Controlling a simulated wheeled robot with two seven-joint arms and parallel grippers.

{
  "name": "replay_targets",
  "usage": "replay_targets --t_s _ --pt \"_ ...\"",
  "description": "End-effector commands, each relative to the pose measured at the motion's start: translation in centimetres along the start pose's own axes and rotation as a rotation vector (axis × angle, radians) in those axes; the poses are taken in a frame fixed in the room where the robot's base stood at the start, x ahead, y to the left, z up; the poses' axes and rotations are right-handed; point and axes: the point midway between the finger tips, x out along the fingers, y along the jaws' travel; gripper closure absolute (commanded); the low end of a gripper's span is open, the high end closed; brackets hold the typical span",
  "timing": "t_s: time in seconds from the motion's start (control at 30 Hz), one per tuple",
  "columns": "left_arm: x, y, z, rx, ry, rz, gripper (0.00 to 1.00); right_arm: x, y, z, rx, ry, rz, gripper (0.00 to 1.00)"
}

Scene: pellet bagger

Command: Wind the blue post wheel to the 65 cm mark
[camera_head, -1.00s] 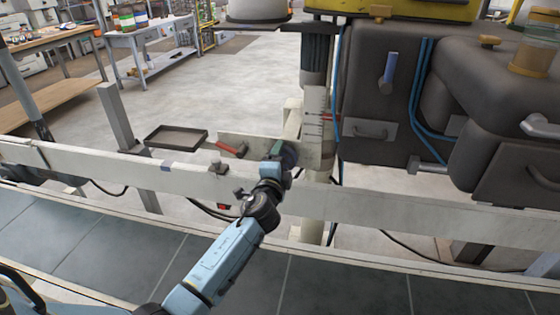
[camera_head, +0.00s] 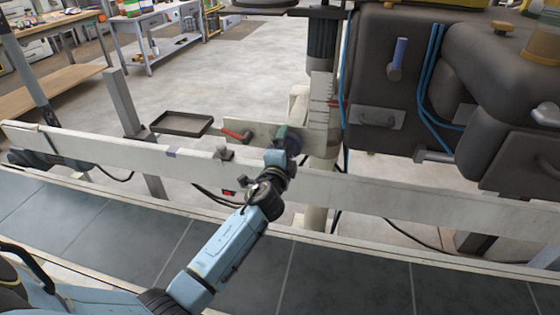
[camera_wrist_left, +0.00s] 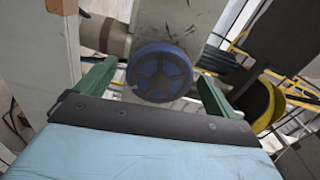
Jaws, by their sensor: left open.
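The blue post wheel (camera_wrist_left: 160,72) is a spoked handwheel on a pale plate, face-on in the left wrist view. In the head view it is a small dark blue patch (camera_head: 294,144), mostly hidden by my left gripper (camera_head: 284,136). My left gripper's green fingers also show in the left wrist view (camera_wrist_left: 157,82), open, one on each side of the wheel, with gaps between them and the rim. The pale upright scale (camera_head: 319,92) has dark marks and a red pointer (camera_head: 334,104) near its upper part; its figures are too small to read. My right gripper is out of view.
A red-handled lever (camera_head: 236,135) is on the plate left of the wheel. A dark tray (camera_head: 182,123) stands further left. A long white rail (camera_head: 400,198) and dark conveyor (camera_head: 345,275) run in front. The bulky dark machine (camera_head: 400,60) stands at right.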

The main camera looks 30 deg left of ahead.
Motion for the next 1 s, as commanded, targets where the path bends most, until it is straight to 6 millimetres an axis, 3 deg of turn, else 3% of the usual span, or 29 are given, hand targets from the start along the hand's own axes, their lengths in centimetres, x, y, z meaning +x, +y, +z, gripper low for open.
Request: replay_targets --t_s 0.3,0.6,1.0 --pt "-6.1 0.0 0.0 -0.001 0.001 0.003 0.06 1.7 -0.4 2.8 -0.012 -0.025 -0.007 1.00" --pt "-11.4 0.1 0.0 -0.001 0.000 0.003 0.06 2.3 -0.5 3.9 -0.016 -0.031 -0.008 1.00" --pt "-12.8 0.0 0.0 0.001 -0.001 0.000 0.06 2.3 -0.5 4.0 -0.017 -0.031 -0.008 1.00"
